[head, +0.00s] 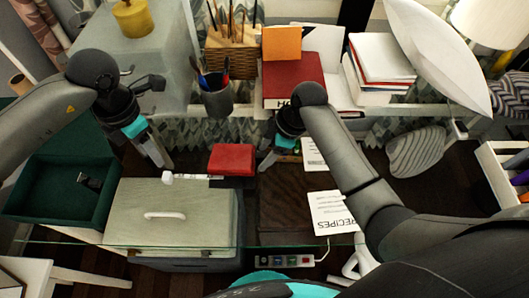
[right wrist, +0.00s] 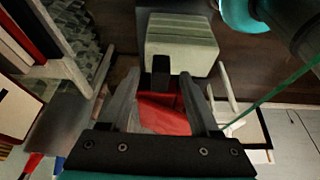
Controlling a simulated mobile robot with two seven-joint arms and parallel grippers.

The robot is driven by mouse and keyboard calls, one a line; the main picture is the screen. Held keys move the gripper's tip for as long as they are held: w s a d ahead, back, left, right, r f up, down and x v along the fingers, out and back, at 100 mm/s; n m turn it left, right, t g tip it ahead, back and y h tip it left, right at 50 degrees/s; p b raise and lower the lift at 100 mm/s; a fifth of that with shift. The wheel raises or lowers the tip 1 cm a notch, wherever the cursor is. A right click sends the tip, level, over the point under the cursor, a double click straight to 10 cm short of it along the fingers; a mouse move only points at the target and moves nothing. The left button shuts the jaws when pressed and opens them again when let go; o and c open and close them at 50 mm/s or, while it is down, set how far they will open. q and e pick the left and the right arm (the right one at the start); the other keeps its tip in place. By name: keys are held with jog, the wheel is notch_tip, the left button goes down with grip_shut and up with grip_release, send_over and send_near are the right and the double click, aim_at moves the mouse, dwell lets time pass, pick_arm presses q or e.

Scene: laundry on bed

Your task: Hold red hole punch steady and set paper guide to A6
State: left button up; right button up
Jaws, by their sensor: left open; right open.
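The red hole punch (head: 231,159) lies on the dark desk surface behind the pale lidded box. A pale strip with a white end (head: 190,177), apparently the paper guide, sticks out from its left side; its setting is too small to read. My left gripper (head: 163,125) is open and empty, left of the punch and apart from it. My right gripper (head: 272,158) is open, just right of the punch. In the right wrist view the red punch (right wrist: 162,114) shows between the open fingers (right wrist: 159,78); I cannot tell whether they touch it.
The pale lidded box (head: 175,212) stands in front of the punch. A dark green open box (head: 60,190) is at left. Behind are a pen cup (head: 216,95) and a red book (head: 292,78). A recipes sheet (head: 331,212) lies at right. A power strip (head: 285,261) is below.

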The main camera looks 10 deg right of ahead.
jog(key=shift+a+f, duration=0.1)
jog(key=shift+f, duration=0.2)
jog(key=shift+c, duration=0.3)
grip_shut()
dwell(1.0)
